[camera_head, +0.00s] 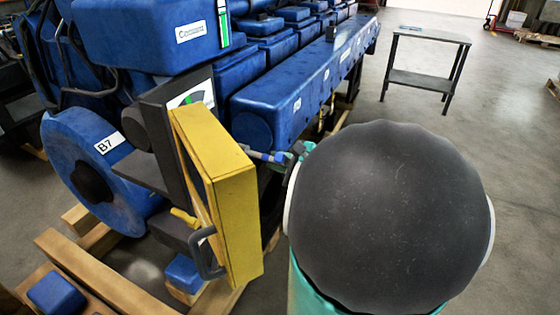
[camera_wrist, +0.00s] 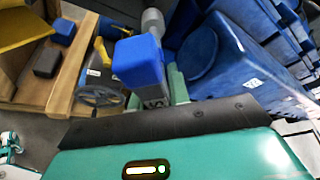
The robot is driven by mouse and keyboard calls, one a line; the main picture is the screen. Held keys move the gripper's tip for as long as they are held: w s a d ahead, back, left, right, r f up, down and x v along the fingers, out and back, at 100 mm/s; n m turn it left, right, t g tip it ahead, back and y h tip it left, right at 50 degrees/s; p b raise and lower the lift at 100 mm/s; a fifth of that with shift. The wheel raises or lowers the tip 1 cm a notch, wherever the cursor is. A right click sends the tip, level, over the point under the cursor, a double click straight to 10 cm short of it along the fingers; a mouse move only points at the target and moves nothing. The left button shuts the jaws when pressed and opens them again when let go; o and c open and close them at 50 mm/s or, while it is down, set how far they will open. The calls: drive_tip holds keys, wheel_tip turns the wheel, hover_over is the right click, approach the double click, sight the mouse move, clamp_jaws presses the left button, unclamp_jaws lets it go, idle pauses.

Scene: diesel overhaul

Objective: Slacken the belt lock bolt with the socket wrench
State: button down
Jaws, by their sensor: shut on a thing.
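My gripper (camera_head: 297,153) is shut on the socket wrench, right of the yellow guard in the head view. The wrench's blue handle (camera_head: 264,155) points left toward the engine front, and its far end passes behind the guard's edge. In the wrist view the blue grip (camera_wrist: 140,62) fills the space ahead of my green fingers, with a grey round part (camera_wrist: 152,22) beyond it. I cannot make out the belt lock bolt, nor tell whether the socket touches it.
The yellow guard (camera_head: 235,205) with a grey handle stands open beside the blue pulley (camera_head: 85,160) marked B7. The blue engine (camera_head: 300,95) runs back along the left. Timber beams (camera_head: 95,275) lie below. A dark table (camera_head: 425,38) stands far right, with clear floor around it.

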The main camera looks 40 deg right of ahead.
sight(254, 155)
drive_tip(key=m+y, duration=0.1)
drive_tip(key=m, duration=0.1)
drive_tip(key=m+g+y, duration=0.1)
drive_tip(key=m, duration=0.1)
drive_tip(key=shift+w+a+y, duration=0.2)
drive_tip(key=shift+w+y, duration=0.1)
drive_tip(key=shift+w, duration=0.05)
drive_tip(key=m, duration=0.1)
drive_tip(key=m+y, duration=0.1)
drive_tip(key=g+y, duration=0.1)
drive_tip(key=shift+w+a+m, duration=0.3)
drive_tip(key=shift+m, duration=0.1)
drive_tip(key=m, duration=0.1)
drive_tip(key=m+y, duration=0.1)
drive_tip(key=y, duration=0.1)
drive_tip(key=shift+w+a+m+g, duration=0.2)
drive_tip(key=shift+w+m+g, duration=0.1)
drive_tip(key=shift+m, duration=0.1)
drive_tip(key=m, duration=0.1)
drive_tip(key=m+y, duration=0.2)
drive_tip(key=m, duration=0.1)
drive_tip(key=shift+w+a, duration=0.25)
drive_tip(key=shift+w+a+r+y, duration=0.1)
drive_tip(key=shift+w+a+y, duration=0.1)
drive_tip(key=shift+w, duration=0.3)
drive_tip(key=shift+w+a+y, duration=0.1)
drive_tip(key=shift+w+a, duration=0.1)
drive_tip(key=shift+w, duration=0.25)
drive_tip(key=shift+w+a, duration=0.1)
drive_tip(key=shift+w, duration=0.4)
